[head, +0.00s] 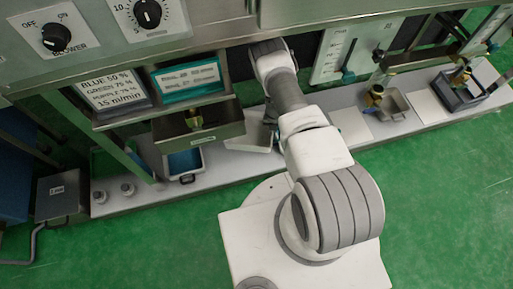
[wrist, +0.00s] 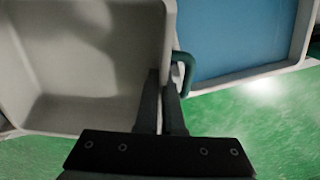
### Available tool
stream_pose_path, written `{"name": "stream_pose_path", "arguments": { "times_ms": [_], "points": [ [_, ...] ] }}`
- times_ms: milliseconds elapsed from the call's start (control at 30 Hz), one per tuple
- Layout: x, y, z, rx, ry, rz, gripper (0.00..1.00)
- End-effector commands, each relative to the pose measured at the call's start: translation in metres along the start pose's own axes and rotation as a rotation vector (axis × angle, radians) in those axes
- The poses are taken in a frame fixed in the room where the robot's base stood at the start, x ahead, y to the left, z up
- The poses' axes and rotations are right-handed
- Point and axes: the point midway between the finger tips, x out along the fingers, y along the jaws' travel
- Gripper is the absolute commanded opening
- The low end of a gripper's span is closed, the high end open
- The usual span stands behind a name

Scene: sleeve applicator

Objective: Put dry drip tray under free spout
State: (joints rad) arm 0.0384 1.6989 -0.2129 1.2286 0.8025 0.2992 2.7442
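An empty-looking light grey tray (head: 250,142) is at the end of my arm over the shelf; its bare inside fills the left of the wrist view (wrist: 95,60). My gripper (wrist: 162,85) has its fingers close together at that tray's right side, by a dark green handle (wrist: 185,70). I cannot tell whether they grip the wall or the handle. A tray with a blue inside (head: 184,161) stands to the left and shows in the wrist view (wrist: 240,35). Brass spouts show at left (head: 194,120), middle right (head: 376,92) and far right (head: 460,75).
A grey tray (head: 398,104) stands by the middle-right spout, and a dark tray (head: 463,97) by the far-right one. Pale pads (head: 352,126) lie on the shelf between. Two small knobs (head: 100,196) stand at the shelf's left end. The machine overhangs the shelf.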

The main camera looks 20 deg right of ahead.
Motion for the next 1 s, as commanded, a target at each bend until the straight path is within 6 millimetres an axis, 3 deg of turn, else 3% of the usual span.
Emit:
{"name": "stream_pose_path", "arguments": {
  "times_ms": [200, 333, 533, 733, 967, 1000],
  "points": [
    [0.028, 0.028, -0.035, -0.002, 0.000, 0.000, 0.00],
    [0.037, 0.038, -0.046, -0.001, -0.001, 0.000, 0.00],
    [0.047, 0.041, -0.050, -0.001, -0.002, 0.000, 0.00],
    [0.077, 0.040, -0.050, -0.001, -0.002, 0.000, 0.00],
    [0.078, 0.040, -0.049, 0.000, -0.004, 0.000, 0.00],
    [0.079, 0.040, -0.050, 0.000, -0.002, -0.001, 0.08]
  ]
}}
